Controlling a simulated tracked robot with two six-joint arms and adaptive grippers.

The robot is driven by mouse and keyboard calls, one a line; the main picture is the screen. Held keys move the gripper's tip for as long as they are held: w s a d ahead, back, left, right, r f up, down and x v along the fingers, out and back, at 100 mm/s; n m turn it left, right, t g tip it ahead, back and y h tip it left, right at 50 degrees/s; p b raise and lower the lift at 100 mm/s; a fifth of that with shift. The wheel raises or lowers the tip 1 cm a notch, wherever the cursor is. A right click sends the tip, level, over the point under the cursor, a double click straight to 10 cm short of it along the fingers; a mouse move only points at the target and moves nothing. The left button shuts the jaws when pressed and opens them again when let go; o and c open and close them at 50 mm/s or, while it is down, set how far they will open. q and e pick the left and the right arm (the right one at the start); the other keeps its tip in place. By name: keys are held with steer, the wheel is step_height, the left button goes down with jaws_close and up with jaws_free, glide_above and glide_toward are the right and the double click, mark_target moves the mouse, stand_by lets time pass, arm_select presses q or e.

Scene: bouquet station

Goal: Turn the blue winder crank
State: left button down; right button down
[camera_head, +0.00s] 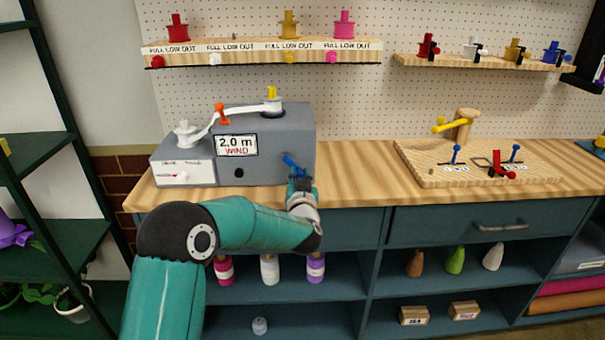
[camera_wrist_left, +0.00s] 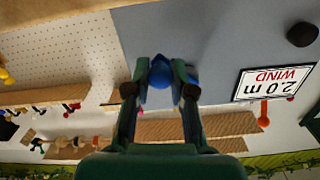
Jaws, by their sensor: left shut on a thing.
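The grey winder machine (camera_head: 265,135) stands on the wooden counter, with a display reading 2.0 m WIND (camera_head: 237,145). The blue winder crank (camera_head: 292,164) sticks out at the lower right of its front. My left gripper (camera_head: 300,184) reaches up to the crank from below. In the left wrist view, which is upside down, the blue crank knob (camera_wrist_left: 160,73) sits between the two fingertips of my left gripper (camera_wrist_left: 160,88), which are shut on it. The display (camera_wrist_left: 274,82) also shows there. My right gripper is not in view.
A white ribbon runs from a white spool (camera_head: 185,133) over an orange lever (camera_head: 221,113) to the machine's top. A wooden board with small levers (camera_head: 480,165) lies on the right of the counter. The counter between (camera_head: 355,170) is clear. Shelves with spools hang above.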

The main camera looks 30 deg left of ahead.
arm_select(q)
steer(key=shift+d+f+m, duration=0.1)
steer(key=shift+f+m, duration=0.2)
steer(key=shift+m, duration=0.1)
steer(key=c, duration=1)
jaws_free()
steer(key=shift+r, duration=0.1)
steer(key=shift+s, duration=0.1)
steer(key=v, duration=1.1)
steer(key=shift+s+d, duration=0.1)
steer(key=shift+s, duration=0.3)
